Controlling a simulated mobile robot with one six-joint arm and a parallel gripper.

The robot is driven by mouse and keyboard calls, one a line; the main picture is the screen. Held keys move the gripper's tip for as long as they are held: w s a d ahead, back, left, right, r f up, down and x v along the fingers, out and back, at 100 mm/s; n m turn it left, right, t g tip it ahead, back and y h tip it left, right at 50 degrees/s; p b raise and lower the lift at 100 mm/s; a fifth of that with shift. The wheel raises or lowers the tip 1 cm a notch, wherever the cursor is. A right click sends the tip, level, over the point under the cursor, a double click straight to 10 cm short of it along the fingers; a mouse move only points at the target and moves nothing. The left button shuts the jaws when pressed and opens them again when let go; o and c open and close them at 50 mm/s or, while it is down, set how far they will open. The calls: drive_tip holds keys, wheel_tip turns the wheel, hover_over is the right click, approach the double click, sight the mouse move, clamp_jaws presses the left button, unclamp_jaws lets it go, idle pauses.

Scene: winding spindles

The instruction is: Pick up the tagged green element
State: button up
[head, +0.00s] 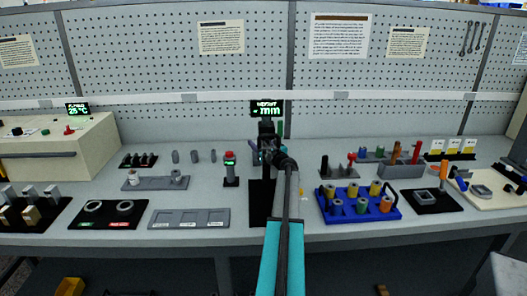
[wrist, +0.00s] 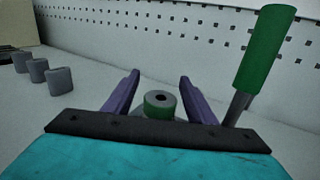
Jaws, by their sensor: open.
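A short green element (wrist: 160,110) with a grey top and a dark hole in it stands upright between the fingers in the wrist view. My gripper (wrist: 160,80) is open, with one purple finger on each side of the element. I see no contact between the fingers and the element. No tag can be made out on it. In the head view my gripper (head: 268,140) is over the middle of the bench, and my arm hides the element there. Another green piece (head: 362,206) sits in the blue tray (head: 335,219) to the right.
A green-handled upright tool (wrist: 262,55) stands close on the right. Three grey cylinders (wrist: 60,80) stand to the left. A height display (head: 266,108) is behind my gripper. A red-topped device (head: 230,165) is left of my arm.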

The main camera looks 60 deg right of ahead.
drive_tip(key=shift+c, duration=0.2)
drive_tip(key=c, duration=1.2)
drive_tip(key=shift+r, duration=0.1)
